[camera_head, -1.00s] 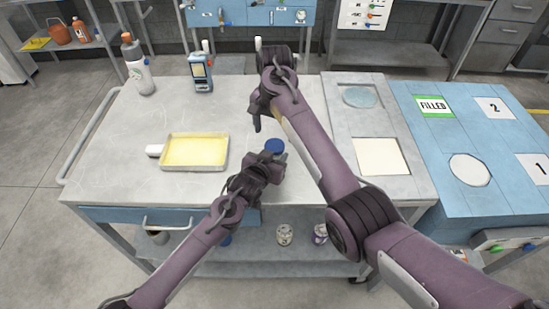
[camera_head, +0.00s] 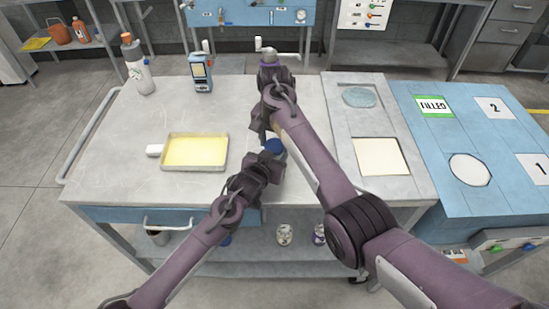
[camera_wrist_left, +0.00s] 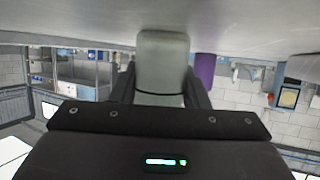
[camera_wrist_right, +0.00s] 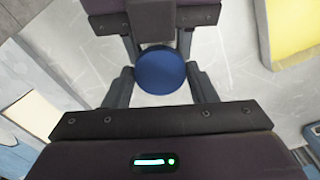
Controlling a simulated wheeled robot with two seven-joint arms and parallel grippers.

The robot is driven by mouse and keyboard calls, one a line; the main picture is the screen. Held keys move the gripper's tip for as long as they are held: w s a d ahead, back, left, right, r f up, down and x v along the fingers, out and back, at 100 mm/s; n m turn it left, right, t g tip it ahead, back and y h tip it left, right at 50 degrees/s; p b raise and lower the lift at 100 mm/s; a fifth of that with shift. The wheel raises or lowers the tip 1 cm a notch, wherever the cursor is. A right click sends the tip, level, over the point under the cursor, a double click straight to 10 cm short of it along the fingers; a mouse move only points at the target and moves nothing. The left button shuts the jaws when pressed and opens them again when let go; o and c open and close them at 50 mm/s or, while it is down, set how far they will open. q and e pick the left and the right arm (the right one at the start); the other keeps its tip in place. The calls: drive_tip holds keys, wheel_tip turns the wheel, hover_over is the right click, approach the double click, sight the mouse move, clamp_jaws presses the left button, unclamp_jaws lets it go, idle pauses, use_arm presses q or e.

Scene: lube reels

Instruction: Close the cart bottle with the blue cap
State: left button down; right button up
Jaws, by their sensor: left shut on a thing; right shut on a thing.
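The blue cap (camera_head: 273,147) shows at the tips of my right gripper (camera_head: 268,138). In the right wrist view the blue cap (camera_wrist_right: 160,70) sits between the fingers of my right gripper (camera_wrist_right: 160,92), shut on it. My left gripper (camera_head: 277,162) comes in low from the left. In the left wrist view the fingers of my left gripper (camera_wrist_left: 160,95) are shut on a grey bottle (camera_wrist_left: 162,70), close to the table surface. The cap is in line over the held bottle; the contact between them is hidden, so I cannot tell how they are seated.
A panel with a round dish (camera_head: 362,97) and a blue table (camera_head: 430,145) lie to the right.

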drive_tip(key=shift+c, duration=1)
drive_tip(key=o, duration=1)
drive_tip(key=shift+o, duration=0.2)
drive_tip(key=shift+r, duration=2.3)
drive_tip(key=shift+o, duration=0.4)
drive_tip(key=shift+a+r+n, duration=0.1)
drive_tip(key=shift+r+n, duration=0.6)
drive_tip(key=shift+n, duration=0.2)
drive_tip(key=shift+r+n, duration=1.05)
drive_tip(key=shift+n, duration=0.35)
